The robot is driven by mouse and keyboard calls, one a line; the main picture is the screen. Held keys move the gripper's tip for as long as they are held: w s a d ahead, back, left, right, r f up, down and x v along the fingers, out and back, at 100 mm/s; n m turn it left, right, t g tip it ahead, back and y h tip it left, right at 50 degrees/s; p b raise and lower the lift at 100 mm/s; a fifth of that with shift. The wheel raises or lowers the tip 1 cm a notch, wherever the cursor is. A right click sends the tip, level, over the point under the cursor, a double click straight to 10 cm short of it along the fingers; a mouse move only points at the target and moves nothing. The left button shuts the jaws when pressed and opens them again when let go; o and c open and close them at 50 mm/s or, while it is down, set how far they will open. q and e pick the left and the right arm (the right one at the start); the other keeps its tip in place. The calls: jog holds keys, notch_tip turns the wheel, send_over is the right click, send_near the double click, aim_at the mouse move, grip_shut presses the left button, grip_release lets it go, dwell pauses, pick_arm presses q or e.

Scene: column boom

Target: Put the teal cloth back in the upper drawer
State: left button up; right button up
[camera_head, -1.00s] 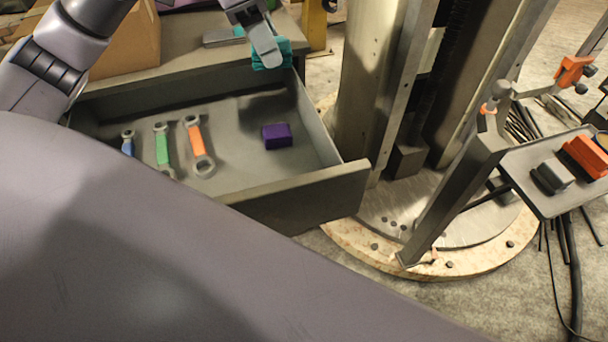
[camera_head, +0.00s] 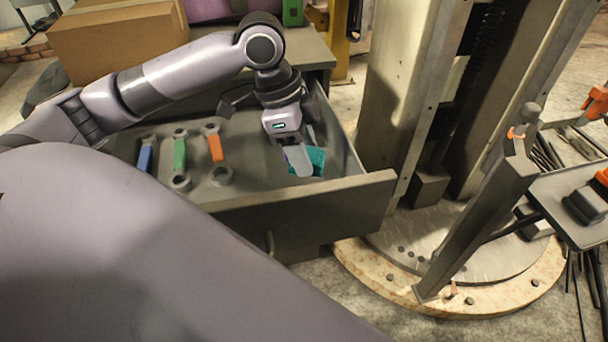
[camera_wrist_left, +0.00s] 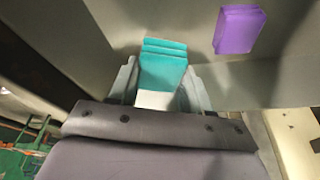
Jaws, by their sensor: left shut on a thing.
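My left gripper (camera_head: 300,163) is inside the pulled-out upper drawer (camera_head: 300,208), in its right part, pointing down. It is shut on the folded teal cloth (camera_head: 316,164). In the left wrist view the cloth (camera_wrist_left: 163,62) shows as a stack of layers between the two fingers. I cannot tell whether the cloth touches the drawer floor. My right gripper is not in view.
The drawer also holds blue (camera_head: 146,157), green (camera_head: 180,155) and orange (camera_head: 216,149) wrenches on the left. A cardboard box (camera_head: 115,40) stands behind; a thick column (camera_head: 415,90) rises at right.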

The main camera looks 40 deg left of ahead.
pick_arm(q)
jog(key=shift+f, duration=0.7)
notch_tip(320, 180, down, 4)
jog(key=shift+f+b, duration=0.1)
jog(key=shift+b, duration=0.35)
jog(key=o, duration=0.9)
jog(key=shift+o, duration=0.2)
